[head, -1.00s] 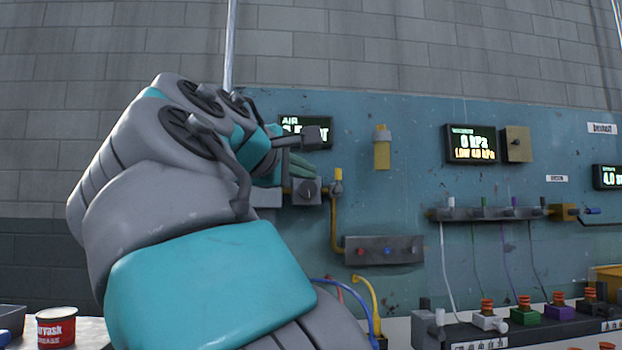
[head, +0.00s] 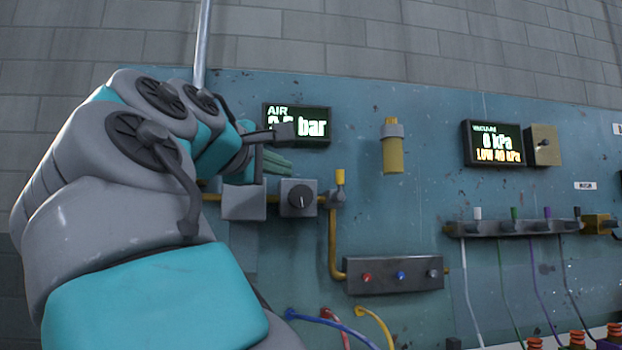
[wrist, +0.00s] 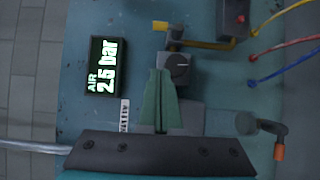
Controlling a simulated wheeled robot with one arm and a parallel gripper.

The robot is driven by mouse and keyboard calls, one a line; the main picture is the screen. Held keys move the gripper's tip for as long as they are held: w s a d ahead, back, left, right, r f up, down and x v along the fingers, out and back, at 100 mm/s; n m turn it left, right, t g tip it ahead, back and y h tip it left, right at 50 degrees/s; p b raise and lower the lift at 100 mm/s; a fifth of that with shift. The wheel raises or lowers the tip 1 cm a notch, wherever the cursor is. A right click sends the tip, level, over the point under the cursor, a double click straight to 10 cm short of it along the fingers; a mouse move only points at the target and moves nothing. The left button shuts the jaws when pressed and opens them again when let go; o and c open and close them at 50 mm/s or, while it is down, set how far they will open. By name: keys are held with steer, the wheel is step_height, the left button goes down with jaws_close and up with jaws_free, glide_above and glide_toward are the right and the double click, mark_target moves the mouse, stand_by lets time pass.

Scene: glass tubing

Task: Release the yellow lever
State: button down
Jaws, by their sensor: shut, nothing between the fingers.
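A short yellow lever (head: 340,177) points upward on the small valve right of the grey regulator box with its round dial. In the wrist view, which is turned sideways, the yellow lever (wrist: 160,26) shows near the top, beyond the dial box. My gripper (head: 283,167) has green fingers, partly hidden by my arm in the head view. In the wrist view my gripper (wrist: 158,75) is shut and empty, its tips overlapping the edge of the dial box. The fingers appear apart from the yellow lever; the depth to the panel is hard to judge.
The AIR display (wrist: 106,66) reads 2.5 bar. A grey button box (head: 394,275) sits below right of the lever on the yellow pipe. A yellow cylinder (head: 393,150) is mounted farther right. An orange-tipped handle (wrist: 279,152) is at lower right in the wrist view.

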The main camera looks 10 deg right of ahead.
mark_target(338, 185)
steer(key=shift+w, duration=0.1)
steer(key=s+d+x, duration=0.1)
steer(key=d+x, duration=0.1)
steer(key=x, duration=1)
steer(key=shift+d+p, duration=0.35)
steer(key=shift+p, duration=0.1)
